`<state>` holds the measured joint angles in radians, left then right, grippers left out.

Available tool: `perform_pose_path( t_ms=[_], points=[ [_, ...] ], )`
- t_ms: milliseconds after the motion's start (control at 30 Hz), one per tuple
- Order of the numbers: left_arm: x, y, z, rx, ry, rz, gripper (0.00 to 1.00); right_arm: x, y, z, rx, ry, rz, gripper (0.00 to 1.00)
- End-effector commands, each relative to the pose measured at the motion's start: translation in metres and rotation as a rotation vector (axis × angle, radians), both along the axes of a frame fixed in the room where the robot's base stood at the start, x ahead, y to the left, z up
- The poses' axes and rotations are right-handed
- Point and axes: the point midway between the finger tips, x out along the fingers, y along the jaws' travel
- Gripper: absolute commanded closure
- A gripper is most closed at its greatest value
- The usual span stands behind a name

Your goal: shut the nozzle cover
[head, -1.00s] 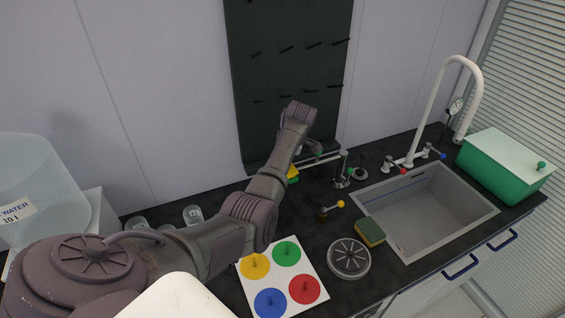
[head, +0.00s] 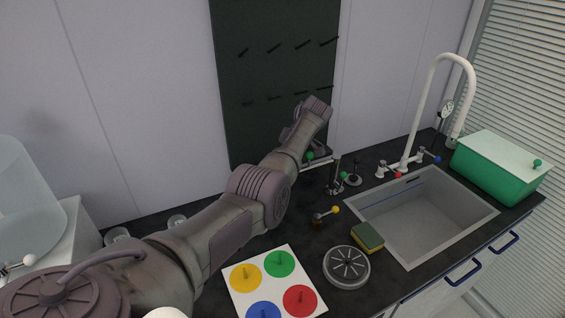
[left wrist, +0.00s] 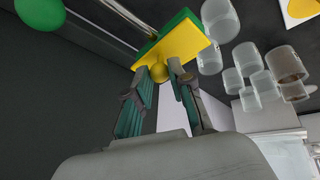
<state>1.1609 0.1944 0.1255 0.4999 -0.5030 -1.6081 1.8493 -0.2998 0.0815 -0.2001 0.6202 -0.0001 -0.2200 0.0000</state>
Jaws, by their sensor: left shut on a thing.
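In the left wrist view my left gripper (left wrist: 163,78) is shut on a yellow ball knob (left wrist: 175,69). The knob sits at a yellow panel with green sides (left wrist: 187,43), which looks like the nozzle cover. A metal rod runs up to this panel. In the head view my left arm reaches to the back of the counter, below the dark pegboard. My wrist hides the fingers, the knob and the panel there. I cannot tell how far the cover is open. My right gripper is in neither view.
A green ball (head: 309,156) shows beside my wrist. The sink (head: 420,215) is right. Several clear beakers (left wrist: 246,57) stand near the gripper.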

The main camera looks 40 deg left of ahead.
Motion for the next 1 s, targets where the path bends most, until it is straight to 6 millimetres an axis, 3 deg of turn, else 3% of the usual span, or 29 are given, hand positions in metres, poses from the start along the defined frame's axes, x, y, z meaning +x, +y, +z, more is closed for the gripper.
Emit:
perform_pose_path(
  t_ms=[133, 167, 300, 667, 767, 1000],
  points=[
    [0.000, -0.001, -0.001, -0.001, 0.002, -0.001, 1.00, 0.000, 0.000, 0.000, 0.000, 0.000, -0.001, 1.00],
    [0.000, -0.001, -0.001, -0.001, 0.002, -0.001, 0.77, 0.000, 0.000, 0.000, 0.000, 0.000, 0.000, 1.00],
    [0.000, -0.001, -0.001, -0.001, 0.002, -0.001, 0.53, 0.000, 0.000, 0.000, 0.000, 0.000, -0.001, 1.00],
    [0.000, -0.002, 0.003, 0.000, -0.001, -0.001, 0.53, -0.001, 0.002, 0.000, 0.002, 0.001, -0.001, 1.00],
    [0.002, -0.007, 0.013, 0.000, -0.003, -0.002, 0.53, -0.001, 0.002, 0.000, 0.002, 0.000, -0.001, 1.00],
    [0.005, -0.030, 0.057, 0.000, -0.003, -0.004, 0.53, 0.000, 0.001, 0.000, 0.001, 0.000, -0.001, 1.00]
  ],
)
